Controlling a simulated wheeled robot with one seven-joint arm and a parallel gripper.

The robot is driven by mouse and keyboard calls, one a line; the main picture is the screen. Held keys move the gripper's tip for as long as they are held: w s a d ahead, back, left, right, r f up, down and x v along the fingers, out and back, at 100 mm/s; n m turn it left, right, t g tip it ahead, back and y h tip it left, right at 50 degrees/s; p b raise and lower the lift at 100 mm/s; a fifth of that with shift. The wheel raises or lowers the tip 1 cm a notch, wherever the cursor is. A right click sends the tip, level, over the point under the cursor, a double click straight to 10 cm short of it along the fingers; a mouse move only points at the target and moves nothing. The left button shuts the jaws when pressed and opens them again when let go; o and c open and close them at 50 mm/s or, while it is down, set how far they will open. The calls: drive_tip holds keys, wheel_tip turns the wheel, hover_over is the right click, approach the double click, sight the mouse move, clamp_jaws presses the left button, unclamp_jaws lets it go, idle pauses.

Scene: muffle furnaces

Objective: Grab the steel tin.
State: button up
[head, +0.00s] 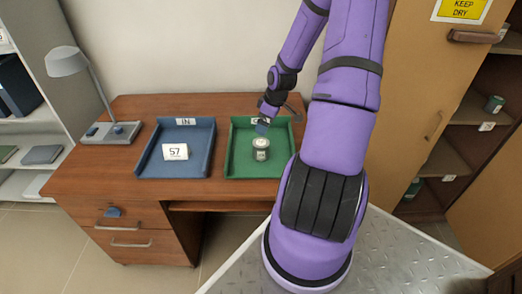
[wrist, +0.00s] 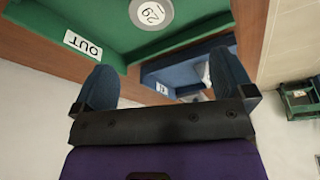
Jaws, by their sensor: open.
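The steel tin (head: 261,150) stands upright in the green tray (head: 232,150) on the desk. Its round lid, with a white number label, shows at the top edge of the wrist view (wrist: 152,12). My gripper (head: 263,126) is above the back part of the green tray, behind the tin in the head view. In the wrist view, my gripper (wrist: 165,78) has its two blue fingers wide apart with nothing between them. The tin lies beyond the fingers, apart from them.
A blue tray (head: 141,164) labelled IN, holding a white card (head: 175,152) marked 57, sits left of the green tray, whose sign (wrist: 83,43) reads OUT. A desk lamp (head: 68,62) stands at the desk's left end. An open brown cabinet (head: 405,90) is at the right.

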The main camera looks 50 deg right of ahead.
approach(261, 142)
drive_tip(key=s+f, duration=0.1)
drive_tip(key=f, duration=0.1)
drive_tip(key=shift+t+y, duration=0.3)
drive_tip(key=shift+t, duration=0.2)
drive_tip(key=x, duration=0.3)
drive_tip(key=d+x, duration=0.1)
drive_tip(key=x, duration=0.1)
drive_tip(key=shift+s+f, duration=0.15)
drive_tip(key=shift+f, duration=0.15)
drive_tip(key=w+f, duration=0.1)
drive_tip(key=w+a+f, duration=0.1)
drive_tip(key=f, duration=0.1)
drive_tip(key=shift+w+a+f, duration=0.15)
drive_tip(key=shift+w+f, duration=0.3)
drive_tip(key=shift+f, duration=0.35)
drive_tip(key=c, duration=1.1)
